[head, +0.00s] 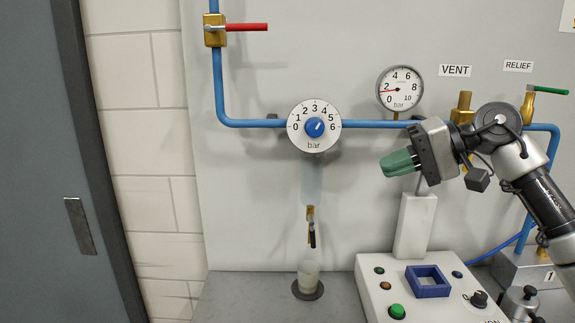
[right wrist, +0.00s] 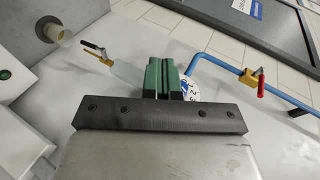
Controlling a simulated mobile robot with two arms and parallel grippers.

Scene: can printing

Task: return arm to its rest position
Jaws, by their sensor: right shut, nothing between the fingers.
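My right arm comes in from the right side of the head view. Its gripper (head: 399,163) has green fingers that point left, and they are shut with nothing between them. The gripper is in the air in front of the wall panel, above the white control box and below the pressure gauge. In the right wrist view the green fingers (right wrist: 165,76) lie side by side, pressed together. They hide part of the regulator dial behind them. My left gripper is in neither view.
A regulator dial (head: 315,127) and a gauge (head: 400,88) sit on blue piping. A red-handled valve (head: 215,30) is at upper left. A cup (head: 308,273) stands under a small tap (head: 311,225). A control box (head: 376,266) with a blue square frame (head: 428,290) is below the gripper.

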